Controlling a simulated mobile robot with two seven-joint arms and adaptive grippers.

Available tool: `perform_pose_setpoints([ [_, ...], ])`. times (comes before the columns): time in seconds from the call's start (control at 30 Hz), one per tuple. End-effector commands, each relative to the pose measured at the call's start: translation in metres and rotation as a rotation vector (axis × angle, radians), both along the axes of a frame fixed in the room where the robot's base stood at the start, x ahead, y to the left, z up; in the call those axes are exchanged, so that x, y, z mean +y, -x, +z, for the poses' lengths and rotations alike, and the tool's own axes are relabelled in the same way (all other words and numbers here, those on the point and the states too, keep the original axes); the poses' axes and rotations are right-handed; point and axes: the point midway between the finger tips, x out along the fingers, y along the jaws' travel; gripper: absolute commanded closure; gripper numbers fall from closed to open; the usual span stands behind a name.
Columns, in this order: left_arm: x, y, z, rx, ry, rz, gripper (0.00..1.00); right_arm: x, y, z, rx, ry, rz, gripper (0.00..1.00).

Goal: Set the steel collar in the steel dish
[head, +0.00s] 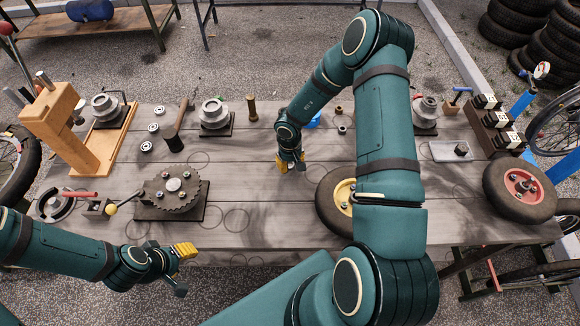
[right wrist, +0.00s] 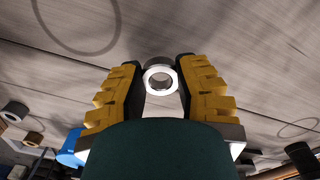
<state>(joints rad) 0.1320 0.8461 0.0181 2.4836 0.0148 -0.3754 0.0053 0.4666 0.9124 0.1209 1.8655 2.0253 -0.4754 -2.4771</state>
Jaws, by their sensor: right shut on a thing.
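The steel collar (right wrist: 160,80), a short bright ring with a round hole, sits between the fingertips of my right gripper (right wrist: 158,85) in the right wrist view. That gripper is shut on it. In the head view my right gripper (head: 291,166) points down over the middle of the bench, and the collar is too small to make out there. I cannot tell its height above the planks. I cannot pick out the steel dish for certain; a flat grey metal tray (head: 440,152) with a dark block lies at right. My left gripper (head: 181,270) is open and empty at the front left.
A toothed disc on a dark base (head: 150,210) is left of my right gripper. A wheel (head: 330,196) lies partly behind my right arm. A blue object (head: 314,121) and small collars (head: 342,129) stand behind the gripper. Bare planks (head: 250,185) lie left of it.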

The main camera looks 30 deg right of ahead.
Motion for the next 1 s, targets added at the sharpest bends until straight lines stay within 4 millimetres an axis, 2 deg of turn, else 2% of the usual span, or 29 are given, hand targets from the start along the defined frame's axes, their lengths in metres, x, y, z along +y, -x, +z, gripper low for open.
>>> perform_pose_setpoints([
  [0.03, 0.000, 0.000, -0.004, 0.000, -0.001, 0.000, 0.53, 0.001, 0.000, -0.009, 0.000, 0.000, 0.002, 1.00],
  [0.1, 0.000, 0.000, -0.006, 0.000, -0.001, 0.000, 0.53, 0.001, -0.001, -0.014, -0.001, 0.000, 0.001, 1.00],
  [0.47, 0.000, 0.000, -0.002, 0.000, -0.001, 0.000, 0.53, 0.000, 0.000, -0.016, 0.000, -0.001, 0.002, 1.00],
  [0.5, 0.000, 0.000, -0.003, -0.001, 0.000, 0.000, 0.53, 0.000, 0.000, -0.016, -0.001, 0.000, 0.002, 0.55],
  [0.53, 0.000, 0.000, -0.003, -0.001, 0.000, 0.000, 0.53, 0.000, 0.000, -0.016, -0.001, 0.000, 0.002, 0.45],
  [0.87, 0.000, 0.000, -0.003, 0.000, 0.000, 0.000, 0.53, 0.000, 0.000, -0.015, -0.001, 0.000, 0.001, 0.45],
  [1.0, 0.000, 0.000, -0.002, 0.000, 0.000, 0.000, 0.53, 0.000, -0.001, -0.005, -0.003, 0.000, -0.001, 0.45],
])
